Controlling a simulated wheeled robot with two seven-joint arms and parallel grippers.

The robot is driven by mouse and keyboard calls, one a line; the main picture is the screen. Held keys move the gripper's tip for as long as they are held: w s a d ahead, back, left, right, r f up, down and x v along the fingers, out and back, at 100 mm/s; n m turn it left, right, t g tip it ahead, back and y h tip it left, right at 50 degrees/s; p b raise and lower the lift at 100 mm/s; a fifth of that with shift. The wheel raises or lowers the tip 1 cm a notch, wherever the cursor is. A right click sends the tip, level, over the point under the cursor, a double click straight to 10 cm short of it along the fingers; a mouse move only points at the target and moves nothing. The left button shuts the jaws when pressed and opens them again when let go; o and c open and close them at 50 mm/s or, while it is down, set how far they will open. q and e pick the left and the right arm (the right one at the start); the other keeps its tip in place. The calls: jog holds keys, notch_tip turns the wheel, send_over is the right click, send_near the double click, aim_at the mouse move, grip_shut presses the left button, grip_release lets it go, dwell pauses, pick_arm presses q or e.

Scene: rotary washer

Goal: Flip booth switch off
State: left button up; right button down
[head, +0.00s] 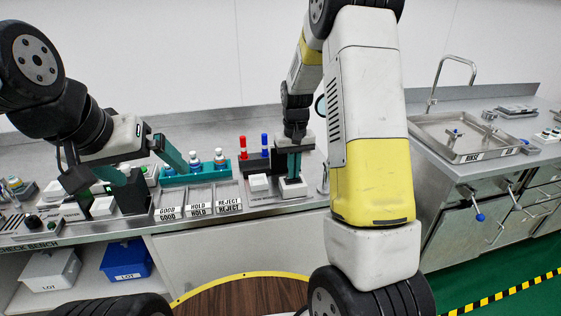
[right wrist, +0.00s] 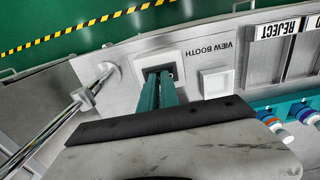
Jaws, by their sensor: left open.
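The booth switch is a dark rocker in a white square plate (right wrist: 174,58) beside the words VIEW BOOTH in the right wrist view. In the head view its plate (head: 294,188) sits at the bench's front edge. My right gripper (right wrist: 161,76) has its teal fingers close together, with the tips over the dark middle of the plate. They hide most of the rocker, so I cannot tell its position or whether they touch it. In the head view my right gripper (head: 292,176) points down at the plate. My left gripper (head: 146,166) is open, its fingers spread wide over the left bench.
A white square pad (right wrist: 216,83) lies beside the switch plate. A metal post (right wrist: 101,76) stands on the other side. Trays labelled GOOD, HOLD and REJECT (head: 228,200) and a teal rack (head: 197,173) are to the left. A sink (head: 465,137) is at right.

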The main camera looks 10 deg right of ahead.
jog(key=shift+s+d+f, duration=0.15)
jog(key=shift+d, duration=0.1)
notch_tip(320, 180, up, 4)
jog(key=shift+f, duration=0.25)
jog(key=s+a+r, duration=0.1)
jog(key=s+a, duration=0.1)
jog(key=s, duration=0.5)
jog(key=s+a, duration=0.3)
jog(key=s, duration=0.5)
jog(key=shift+a+r, duration=0.15)
jog(key=shift+r, duration=0.25)
jog(key=shift+w, duration=0.1)
